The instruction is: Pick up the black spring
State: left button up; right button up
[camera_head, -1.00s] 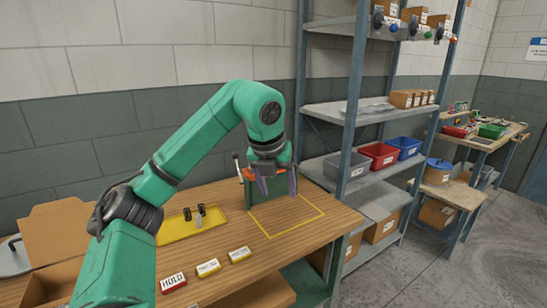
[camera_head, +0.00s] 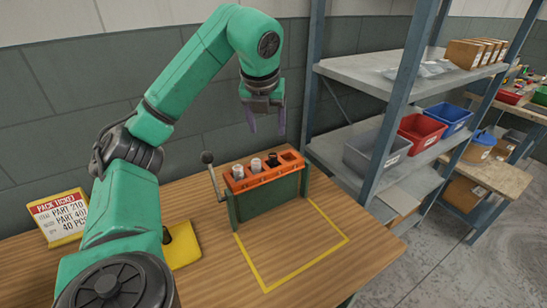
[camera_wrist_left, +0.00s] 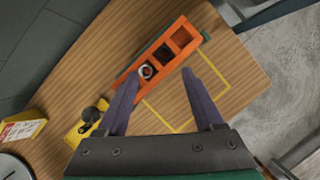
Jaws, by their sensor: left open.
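A dark, apparently black spring (camera_head: 272,160) stands in a slot of the orange-topped green machine (camera_head: 268,203). Two silver cylindrical pieces stand to its left, and the slot at the right end looks empty. Another black piece (camera_head: 167,237) is on the yellow tray (camera_head: 186,252), mostly hidden by my left arm. It shows beside my left finger in the left wrist view (camera_wrist_left: 90,115). My left gripper (camera_head: 266,124) is open and empty, pointing down above the orange rack. In the left wrist view the rack (camera_wrist_left: 160,58) lies between and beyond its fingertips. My right gripper is out of view.
A lever with a ball knob (camera_head: 207,158) rises at the machine's left end. A yellow outlined square (camera_head: 290,246) on the wooden table is empty. A pack ticket sign (camera_head: 60,216) stands at the left. A metal shelf with bins (camera_head: 421,130) stands close on the right.

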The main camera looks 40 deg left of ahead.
aim_at(273, 156)
pick_arm(q)
jog(key=f, duration=0.1)
jog(key=f+p, duration=0.1)
jog(key=f, duration=0.3)
jog(key=shift+w, duration=0.3)
jog(key=p+x, duration=0.1)
jog(key=x, duration=0.2)
jog(key=w+p+x, duration=0.1)
jog(key=x, duration=0.2)
jog(key=shift+r, duration=0.25)
jog(key=shift+f, duration=0.35)
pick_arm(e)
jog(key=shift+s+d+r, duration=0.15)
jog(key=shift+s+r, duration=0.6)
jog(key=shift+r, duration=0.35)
pick_arm(q)
jog(key=shift+a, duration=0.1)
jog(key=c, duration=1)
grip_shut()
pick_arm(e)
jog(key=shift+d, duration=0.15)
